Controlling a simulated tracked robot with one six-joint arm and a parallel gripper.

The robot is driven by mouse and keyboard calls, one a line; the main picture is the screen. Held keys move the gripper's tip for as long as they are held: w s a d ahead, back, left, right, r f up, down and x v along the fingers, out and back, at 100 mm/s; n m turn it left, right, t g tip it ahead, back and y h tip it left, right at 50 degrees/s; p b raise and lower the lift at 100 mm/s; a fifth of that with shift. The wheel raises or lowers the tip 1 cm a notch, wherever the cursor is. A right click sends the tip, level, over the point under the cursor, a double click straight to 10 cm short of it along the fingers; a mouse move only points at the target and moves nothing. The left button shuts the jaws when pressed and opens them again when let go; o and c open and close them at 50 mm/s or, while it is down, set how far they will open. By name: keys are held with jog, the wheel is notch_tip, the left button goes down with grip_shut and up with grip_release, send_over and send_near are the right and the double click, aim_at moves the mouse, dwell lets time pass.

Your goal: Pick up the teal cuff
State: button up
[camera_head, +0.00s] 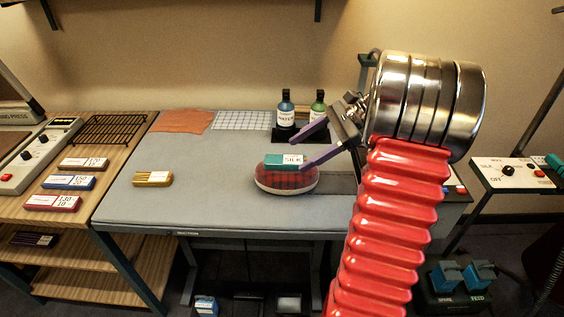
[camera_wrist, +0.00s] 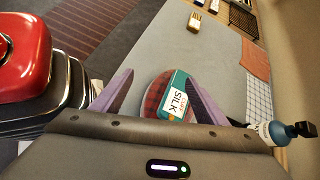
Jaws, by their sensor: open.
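The teal cuff (camera_head: 274,161) looks like a small teal block with a white SILK label. It lies on top of a rounded red plaid cushion (camera_head: 287,182) on the grey table. My gripper (camera_head: 312,146), with two purple fingers, is open and empty above and around the cuff's place in the head view. In the wrist view the cuff (camera_wrist: 179,82) shows between the fingers, closer to the right finger, with the plaid cushion (camera_wrist: 153,97) under it. I cannot tell how far above the cuff the fingertips are.
Two bottles (camera_head: 286,110) stand in a dark holder behind the cushion. A yellow labelled block (camera_head: 153,179) lies to the left. An orange cloth (camera_head: 184,121) and a white grid sheet (camera_head: 242,120) lie at the back. The table's left middle is mostly clear.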

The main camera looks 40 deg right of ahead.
jog(key=s+d+f+m+t+y, duration=0.1)
jog(key=s+d+f+m+t, duration=0.1)
jog(key=d, duration=0.8)
jog(key=shift+d+f+m+t+y, duration=0.3)
jog(key=shift+m+t, duration=0.3)
jog(key=shift+m, duration=0.5)
jog(key=shift+w+a, duration=0.1)
send_near(289, 159)
jog(key=shift+x, duration=1.9)
jog(key=shift+a, duration=0.15)
jog(key=shift+x, duration=2.5)
jog(key=shift+c, duration=0.4)
jog(key=c, duration=1.1)
